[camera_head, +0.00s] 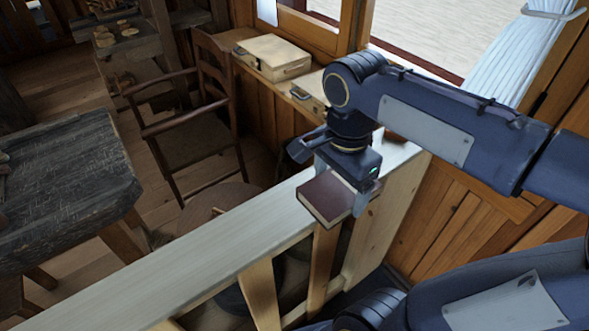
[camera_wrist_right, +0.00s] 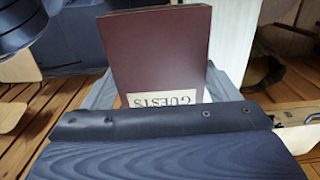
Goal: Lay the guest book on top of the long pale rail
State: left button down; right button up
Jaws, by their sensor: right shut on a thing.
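The guest book (camera_head: 326,198) is dark maroon with pale page edges. My right gripper (camera_head: 343,186) is shut on it, one finger at each side. In the right wrist view the book (camera_wrist_right: 162,50) lies between the fingers, with a pale "GUESTS" label near the gripper. The long pale rail (camera_head: 190,268) runs diagonally from lower left to the right. In the head view the book overlaps the rail's near edge; in the wrist view the rail (camera_wrist_right: 232,42) shows beside the book. I cannot tell whether they touch. My left gripper is not in view.
A wooden chair (camera_head: 190,140) and a round stool top (camera_head: 215,205) stand behind the rail. A dark worn table (camera_head: 65,185) is at the left. A pale wooden case (camera_head: 272,57) sits on the window ledge. The rail's visible top is bare toward the lower left.

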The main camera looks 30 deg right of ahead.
jog(key=w+d+f, duration=0.1)
jog(key=w+f, duration=0.2)
jog(key=w+d+f+p, duration=0.1)
jog(key=w+d+f, duration=0.1)
jog(key=w, duration=0.2)
jog(key=w+d+f, duration=0.2)
jog(key=w+f, duration=0.1)
jog(key=w, duration=0.1)
jog(key=shift+w+d+f, duration=0.1)
jog(key=shift+w+f, duration=0.15)
jog(key=shift+f, duration=0.1)
jog(key=shift+w+d+f+p, duration=0.15)
jog(key=shift+w+f+p, duration=0.2)
jog(key=shift+f, duration=1.7)
jog(key=shift+f, duration=0.15)
jog(key=o, duration=1)
jog(key=shift+o, duration=0.3)
